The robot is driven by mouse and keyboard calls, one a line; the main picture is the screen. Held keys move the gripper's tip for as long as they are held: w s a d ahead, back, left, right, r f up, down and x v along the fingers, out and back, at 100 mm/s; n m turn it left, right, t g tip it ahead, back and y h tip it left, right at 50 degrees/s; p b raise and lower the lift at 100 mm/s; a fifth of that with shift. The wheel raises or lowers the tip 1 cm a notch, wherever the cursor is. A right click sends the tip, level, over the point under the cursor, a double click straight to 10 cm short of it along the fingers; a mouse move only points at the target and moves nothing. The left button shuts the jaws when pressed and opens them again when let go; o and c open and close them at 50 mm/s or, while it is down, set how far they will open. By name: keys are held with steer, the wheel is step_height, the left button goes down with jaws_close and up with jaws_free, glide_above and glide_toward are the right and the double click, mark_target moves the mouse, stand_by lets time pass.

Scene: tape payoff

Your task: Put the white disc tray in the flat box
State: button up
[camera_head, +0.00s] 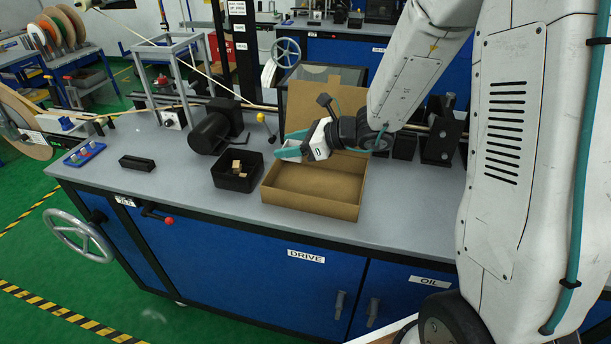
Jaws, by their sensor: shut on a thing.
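The flat box (312,205) is an open brown cardboard box on the grey bench top, its lid (310,100) standing up at the back. Its floor looks bare. My gripper (288,148), with teal fingers, is above the box's back left part, pointing left. It is shut on a small pale piece between the fingers, which looks like the white disc tray (291,157). Most of that piece is hidden by the fingers, so its shape and tilt cannot be told.
A black bin (236,181) with small wooden blocks stands close to the box's left side. A black bar (137,163) lies further left. A black motor-like unit (212,130) and a yellow-knobbed lever (265,123) stand behind the bin.

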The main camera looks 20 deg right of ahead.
step_height(320, 180, down, 9)
steer(key=shift+a, duration=0.1)
stand_by(0.3)
steer(key=shift+f, duration=0.1)
steer(key=o, duration=1)
